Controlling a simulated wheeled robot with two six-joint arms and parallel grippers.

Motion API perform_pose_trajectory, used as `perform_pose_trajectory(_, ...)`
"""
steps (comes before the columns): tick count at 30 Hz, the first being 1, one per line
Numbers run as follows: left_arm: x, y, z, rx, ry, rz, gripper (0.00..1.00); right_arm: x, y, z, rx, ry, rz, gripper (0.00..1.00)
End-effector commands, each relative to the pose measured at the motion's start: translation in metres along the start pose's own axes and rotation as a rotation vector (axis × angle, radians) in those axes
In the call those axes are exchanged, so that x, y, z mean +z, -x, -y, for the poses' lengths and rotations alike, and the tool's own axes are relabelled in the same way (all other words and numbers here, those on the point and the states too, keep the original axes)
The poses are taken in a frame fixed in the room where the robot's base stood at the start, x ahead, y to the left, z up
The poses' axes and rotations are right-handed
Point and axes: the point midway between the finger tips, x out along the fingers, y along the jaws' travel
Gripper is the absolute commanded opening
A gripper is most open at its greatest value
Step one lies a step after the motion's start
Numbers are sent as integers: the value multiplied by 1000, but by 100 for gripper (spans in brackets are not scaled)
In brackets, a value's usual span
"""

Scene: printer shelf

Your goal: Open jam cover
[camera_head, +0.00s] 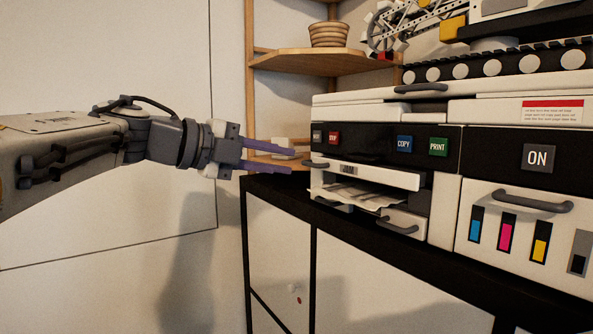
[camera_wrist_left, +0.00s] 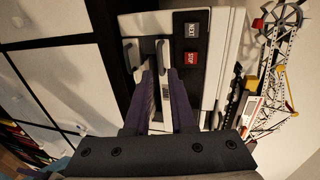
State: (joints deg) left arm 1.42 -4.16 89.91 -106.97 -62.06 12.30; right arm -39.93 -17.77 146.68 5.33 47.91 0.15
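The jam cover (camera_head: 378,177) is a white flap marked JAM on the printer front, below the black button panel, with a grey handle (camera_head: 316,163) at its left end. Paper sheets stick out below it. In the left wrist view the cover's handle (camera_wrist_left: 162,55) lies just past the fingertips. My left gripper (camera_head: 290,176) has purple fingers, spread apart and empty. It points at the printer's left end, close to that handle. In the left wrist view a gap shows between the fingers (camera_wrist_left: 156,75); contact with the handle cannot be told. My right gripper is not in view.
A lower tray handle (camera_head: 402,228) sits below the paper; ink gauges and an ON button (camera_head: 539,157) are at right. The printer stands on a dark-topped cabinet (camera_head: 285,190). Wooden corner shelves (camera_head: 300,62) rise behind. Open space lies left of the cabinet.

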Motion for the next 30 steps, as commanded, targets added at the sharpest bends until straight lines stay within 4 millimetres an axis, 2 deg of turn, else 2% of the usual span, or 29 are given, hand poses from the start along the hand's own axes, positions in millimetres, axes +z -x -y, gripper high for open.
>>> perform_pose_trajectory(1, 2, 11, -3, -2, -1, 6, 23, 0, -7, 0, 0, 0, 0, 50)
perform_pose_trajectory(6, 1, 38, -2, -1, -1, 4, 23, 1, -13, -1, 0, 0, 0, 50)
perform_pose_trajectory(14, -1, 51, 0, 1, 1, -1, 23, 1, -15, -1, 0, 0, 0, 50)
perform_pose_trajectory(23, 0, 46, 2, -27, 15, 5, 23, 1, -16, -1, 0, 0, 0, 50)
perform_pose_trajectory(26, 1, 32, 12, -126, 75, 33, 23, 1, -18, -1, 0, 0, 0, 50)
perform_pose_trajectory(28, 6, 18, 18, -228, 168, 78, 23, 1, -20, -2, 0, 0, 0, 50)
perform_pose_trajectory(30, 15, 5, 15, -322, 304, 147, 23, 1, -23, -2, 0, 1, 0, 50)
